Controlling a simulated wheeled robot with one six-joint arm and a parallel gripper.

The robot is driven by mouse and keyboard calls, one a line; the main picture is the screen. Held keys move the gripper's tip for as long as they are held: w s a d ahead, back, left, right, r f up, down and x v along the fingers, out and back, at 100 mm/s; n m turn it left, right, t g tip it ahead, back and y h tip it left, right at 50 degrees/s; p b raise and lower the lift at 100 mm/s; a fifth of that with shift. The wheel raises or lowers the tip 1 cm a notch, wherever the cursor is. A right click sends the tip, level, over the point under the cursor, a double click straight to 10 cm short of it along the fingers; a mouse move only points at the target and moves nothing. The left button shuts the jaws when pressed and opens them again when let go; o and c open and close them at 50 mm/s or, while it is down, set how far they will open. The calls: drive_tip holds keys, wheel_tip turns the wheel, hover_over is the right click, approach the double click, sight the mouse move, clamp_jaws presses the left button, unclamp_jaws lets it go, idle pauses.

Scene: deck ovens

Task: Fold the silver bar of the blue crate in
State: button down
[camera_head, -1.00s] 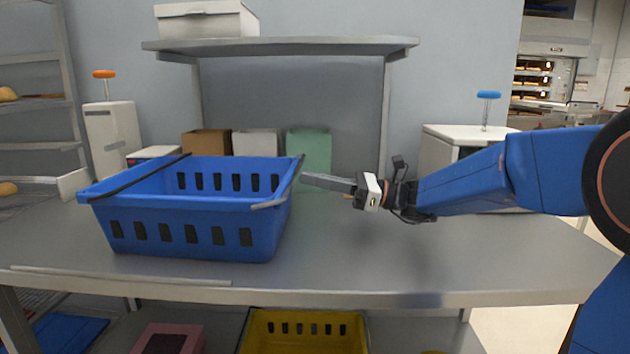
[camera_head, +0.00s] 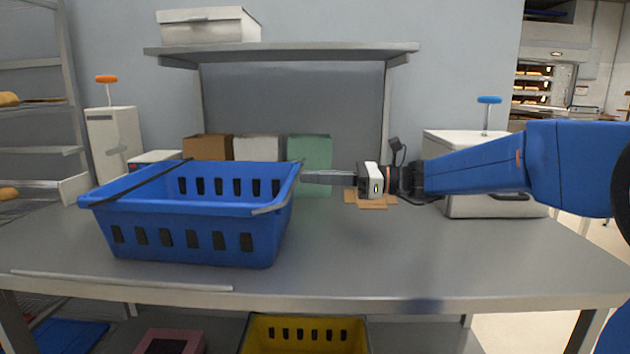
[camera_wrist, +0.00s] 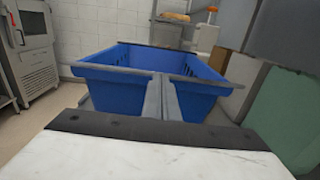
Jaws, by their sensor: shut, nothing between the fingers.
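The blue crate (camera_head: 190,235) stands on the grey worktop, left of the middle in the head view. A dark bar (camera_head: 140,183) lies along its left rim. The silver bar (camera_head: 270,208) runs along its right rim, its near end sticking out at the front corner. In the wrist view the crate (camera_wrist: 110,85) is straight ahead, the silver bar (camera_wrist: 112,69) along its near rim and the dark bar across the far side. My gripper (camera_head: 304,176) is shut and empty, pointing level at the crate's right side; I cannot tell whether it touches. The fingers hide the bar's middle in the wrist view.
A shelf (camera_head: 290,48) spans the worktop's back, above brown, white and green boxes (camera_head: 308,150). A white machine with a blue knob (camera_head: 489,100) stands behind my arm. A thin rail (camera_head: 120,281) lies at the front left. The worktop's front middle is clear.

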sight(298, 173)
drive_tip(key=shift+w+a+r+g+h, duration=0.1)
drive_tip(key=shift+a+r+h, duration=0.5)
drive_tip(key=shift+r+h, duration=0.65)
drive_tip(key=shift+s+a+r+g+h, duration=0.1)
drive_tip(key=shift+a+r+h, duration=0.65)
drive_tip(key=shift+h, duration=0.95)
drive_tip(key=shift+w+a+r+g+h, duration=0.1)
drive_tip(key=shift+a+r+h, duration=0.4)
drive_tip(key=shift+r+h, duration=0.8)
drive_tip(key=shift+w+a+r+h, duration=0.1)
drive_tip(key=shift+a+r+h, duration=0.15)
drive_tip(key=shift+a+h, duration=0.55)
drive_tip(key=shift+a+r+h, duration=0.2)
drive_tip(key=shift+a+h, duration=0.3)
drive_tip(key=shift+h, duration=0.55)
drive_tip(key=a+f+h, duration=0.1)
drive_tip(key=a+f, duration=0.3)
drive_tip(key=a, duration=0.7)
drive_tip(key=shift+w+h, duration=0.3)
drive_tip(key=shift+w, duration=0.1)
drive_tip(key=shift+a, duration=0.15)
